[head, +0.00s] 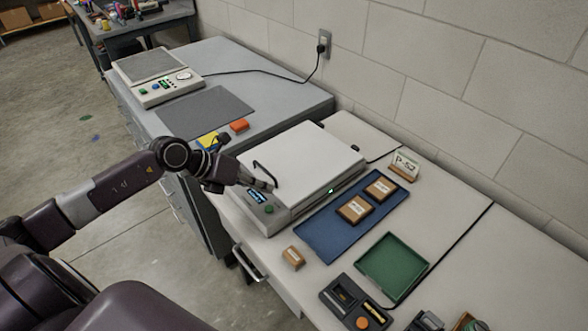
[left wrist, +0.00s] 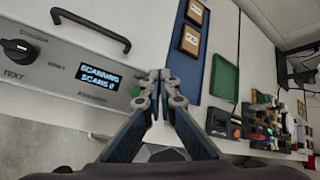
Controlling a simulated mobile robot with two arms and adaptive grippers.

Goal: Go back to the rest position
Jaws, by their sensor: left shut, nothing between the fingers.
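My left gripper (head: 268,185) is shut and empty. It is over the front panel of the white flatbed scanner (head: 310,160), close to the black lid handle (head: 262,168). In the left wrist view its fingertips (left wrist: 160,76) are together with nothing between them. The scanner's display (left wrist: 100,78) reads "SCANNING SCANS 0", and the lid looks closed. The handle (left wrist: 92,27) stands clear of the fingers in that view. My right gripper is out of view.
A blue tray (head: 325,240) with two brown boxes lies right of the scanner. A small brown box (head: 293,257), a green tray (head: 410,262) and a dark stamp holder (head: 345,300) lie nearer the front. A grey bench (head: 270,85) with another device (head: 155,95) stands behind.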

